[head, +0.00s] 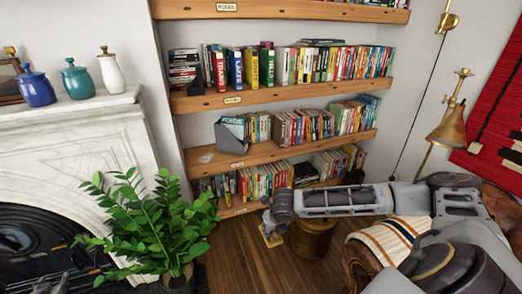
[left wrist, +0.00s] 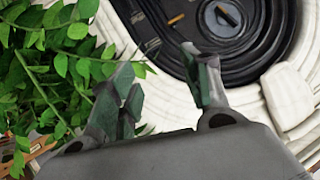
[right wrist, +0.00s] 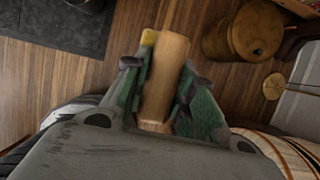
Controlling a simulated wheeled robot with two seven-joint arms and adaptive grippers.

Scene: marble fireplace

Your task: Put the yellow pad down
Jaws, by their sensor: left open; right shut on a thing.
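The wood and the yellow part look like one piece. The gap between it and the floor is hard to tell. My left gripper (left wrist: 165,88) is open and empty in the left wrist view, beside green leaves; the head view does not show it.
A leafy plant (head: 150,225) stands left, by the marble fireplace (head: 80,150). Bookshelves (head: 285,148) line the back wall. A striped cloth (head: 388,238) lies right. Bare floor (head: 240,270) lies between plant and stool.

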